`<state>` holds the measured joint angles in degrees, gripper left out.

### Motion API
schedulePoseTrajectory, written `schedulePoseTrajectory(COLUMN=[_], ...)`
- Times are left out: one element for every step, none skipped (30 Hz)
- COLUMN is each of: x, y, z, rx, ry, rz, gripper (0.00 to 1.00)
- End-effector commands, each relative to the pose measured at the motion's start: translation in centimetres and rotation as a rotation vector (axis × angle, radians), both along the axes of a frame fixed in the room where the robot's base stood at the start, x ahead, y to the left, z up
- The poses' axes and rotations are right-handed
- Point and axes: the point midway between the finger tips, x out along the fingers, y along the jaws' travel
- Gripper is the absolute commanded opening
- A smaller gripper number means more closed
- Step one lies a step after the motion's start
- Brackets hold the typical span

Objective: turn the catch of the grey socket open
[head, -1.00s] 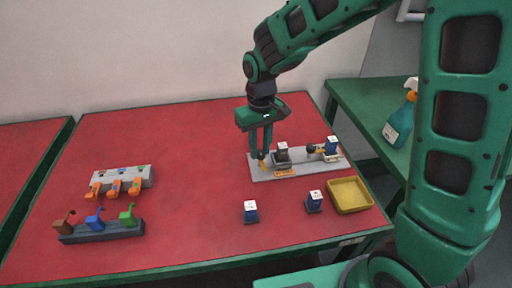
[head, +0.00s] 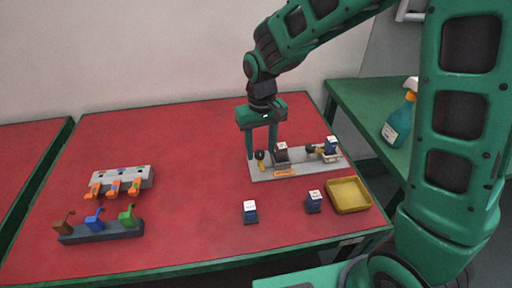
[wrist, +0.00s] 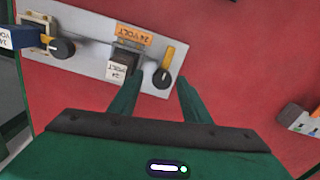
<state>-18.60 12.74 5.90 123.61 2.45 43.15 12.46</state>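The grey socket (head: 282,163) is on the pale plate (head: 261,176), with a dark, white-topped block (head: 282,149) in it; it also shows in the wrist view (wrist: 123,63). Its catch, a black knob (wrist: 160,78) with a yellow lever (wrist: 168,57), stands beside it. In the wrist view the lever points up, alongside the socket and not across the block. In the head view the lever (head: 262,167) points toward the front. My gripper (head: 262,152) is open; in the wrist view its fingertips (wrist: 161,82) appear either side of the knob. Contact cannot be told.
A second socket on the plate holds a blue block (head: 331,145), with its own catch (wrist: 62,48). Two loose blocks (head: 250,211) (head: 314,201) and a yellow tray (head: 350,209) lie in front. Racks with coloured parts (head: 100,232) stand left. The red table's middle is clear.

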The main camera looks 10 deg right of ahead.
Motion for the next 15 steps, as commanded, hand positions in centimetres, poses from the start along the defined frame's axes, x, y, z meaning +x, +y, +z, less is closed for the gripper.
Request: schedulePoseTrajectory(x=[0.0, 0.0, 0.0, 0.0, 0.0, 0.0, 0.0, 0.0, 0.0, 0.0, 0.1, 0.1, 0.1, 0.1, 0.1], y=[0.1, 0.1, 0.1, 0.2, 0.2, 0.2, 0.2, 0.2, 0.2, 0.2, 0.2, 0.3, 0.3, 0.3, 0.2], z=[0.0, 0.0, 0.0, 0.0, 0.0, 0.0, 0.1, 0.2, 0.4, 0.7, 1.0, 1.6, 2.0, 2.5, 3.2], rx=[0.001, 0.001, 0.001, 0.002, 0.002, 0.002, 0.002, 0.003, 0.003, 0.003, 0.003, 0.005, 0.005, 0.005, 0.005], ry=[0.000, 0.000, 0.000, -0.001, -0.001, -0.001, -0.001, 0.000, -0.001, -0.001, -0.002, -0.004, -0.004, -0.004, -0.004], rz=[0.002, 0.002, 0.003, 0.004, 0.004, 0.005, 0.005, 0.005, 0.005, 0.005, 0.005, 0.005, 0.005, 0.005, 0.005], gripper=[0.43, 0.43, 0.43, 0.43, 0.43, 0.43, 0.43, 0.43, 0.43, 0.43, 0.43, 0.43, 0.43, 0.43, 0.43])
